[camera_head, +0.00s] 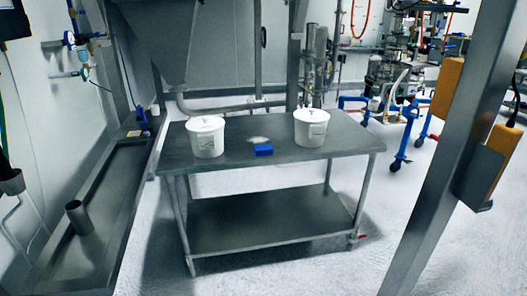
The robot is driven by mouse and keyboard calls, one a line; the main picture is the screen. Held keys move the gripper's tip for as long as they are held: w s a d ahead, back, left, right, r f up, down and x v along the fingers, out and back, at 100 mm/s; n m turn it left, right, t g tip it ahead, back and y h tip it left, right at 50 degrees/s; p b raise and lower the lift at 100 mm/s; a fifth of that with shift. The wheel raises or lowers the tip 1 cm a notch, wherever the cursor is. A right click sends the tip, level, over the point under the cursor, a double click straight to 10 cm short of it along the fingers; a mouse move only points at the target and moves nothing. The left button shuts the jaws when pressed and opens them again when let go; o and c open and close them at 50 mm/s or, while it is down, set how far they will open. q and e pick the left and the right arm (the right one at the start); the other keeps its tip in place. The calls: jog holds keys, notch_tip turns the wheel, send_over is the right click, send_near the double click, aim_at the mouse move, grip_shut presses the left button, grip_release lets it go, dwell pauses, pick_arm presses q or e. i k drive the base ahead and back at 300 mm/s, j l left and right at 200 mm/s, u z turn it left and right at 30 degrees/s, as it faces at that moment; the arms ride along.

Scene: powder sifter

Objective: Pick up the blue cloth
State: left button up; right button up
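The blue cloth (264,150) is a small folded block near the front edge of the metal table (340,144). It lies between two white lidded buckets. Just behind it is a small pale heap (258,140), too small to make out. Neither of my grippers shows in the head view.
The left bucket (206,140) and the right bucket (311,130) stand on the tabletop. The table has a lower shelf (260,216) that looks bare. A steel post (450,150) with orange boxes rises at the right. A long metal trough (105,215) runs along the left. Floor in front is clear.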

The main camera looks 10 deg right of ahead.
aim_at(266, 149)
jog(key=i+z, duration=0.1)
jog(key=i, duration=0.45)
jog(key=i+j+z, duration=0.15)
jog(key=i, duration=0.35)
